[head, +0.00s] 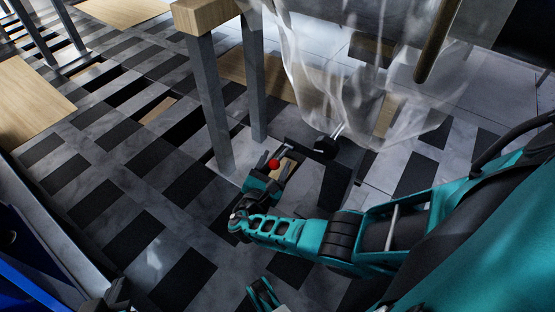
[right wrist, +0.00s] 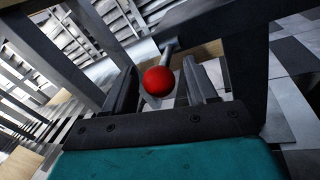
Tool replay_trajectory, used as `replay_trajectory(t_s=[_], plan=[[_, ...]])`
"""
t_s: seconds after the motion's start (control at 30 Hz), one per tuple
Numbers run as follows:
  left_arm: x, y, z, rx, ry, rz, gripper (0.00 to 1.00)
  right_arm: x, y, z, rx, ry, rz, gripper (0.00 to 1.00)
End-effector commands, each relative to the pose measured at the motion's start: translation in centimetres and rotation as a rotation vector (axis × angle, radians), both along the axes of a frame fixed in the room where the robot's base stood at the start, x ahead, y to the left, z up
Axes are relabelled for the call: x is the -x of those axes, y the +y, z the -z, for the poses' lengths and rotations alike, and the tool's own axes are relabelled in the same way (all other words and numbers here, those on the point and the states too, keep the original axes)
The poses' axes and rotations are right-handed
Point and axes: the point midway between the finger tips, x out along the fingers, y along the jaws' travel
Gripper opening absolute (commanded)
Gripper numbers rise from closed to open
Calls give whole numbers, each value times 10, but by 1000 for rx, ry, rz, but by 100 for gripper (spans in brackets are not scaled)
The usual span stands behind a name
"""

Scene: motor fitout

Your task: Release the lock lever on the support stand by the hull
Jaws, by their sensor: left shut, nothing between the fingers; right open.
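A red ball knob (head: 274,163) sits on the end of a short grey lever rod that joins a dark frame piece, the support stand (head: 337,185). My right gripper (head: 282,170) reaches in low from the right and is open around the knob. In the right wrist view the knob (right wrist: 158,81) lies between the two dark fingers (right wrist: 160,88), with gaps on both sides, so it is not gripped. My left gripper (head: 118,293) appears only as dark tips at the bottom left, shut and empty, far from the lever.
A wood-topped table with grey legs (head: 208,100) stands just behind and left of the stand. A translucent, crumpled sheet-like shape (head: 345,80) hangs above the stand. A blue object with a grey rim (head: 45,235) fills the lower left. Checkered floor (head: 150,215) is open left of my right gripper.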

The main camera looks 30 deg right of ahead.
Motion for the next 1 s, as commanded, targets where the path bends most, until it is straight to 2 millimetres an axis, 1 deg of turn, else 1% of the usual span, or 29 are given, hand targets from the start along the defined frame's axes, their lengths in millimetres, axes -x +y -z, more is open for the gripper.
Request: replay_trajectory(t_s=[0.37, 0.4, 0.9, 1.0], plan=[[0, 0, 0, 0, 0, 0, 0, 0, 1, 0, 0, 0, 0, 57], [0, 0, 0, 0, 0, 0, 0, 0, 1, 0, 0, 0, 0, 55], [0, 0, 0, 0, 0, 0, 0, 0, 1, 0, 0, 0, 0, 7], [0, 0, 0, 0, 0, 0, 0, 0, 1, 0, -1, 1, 0, 0]])
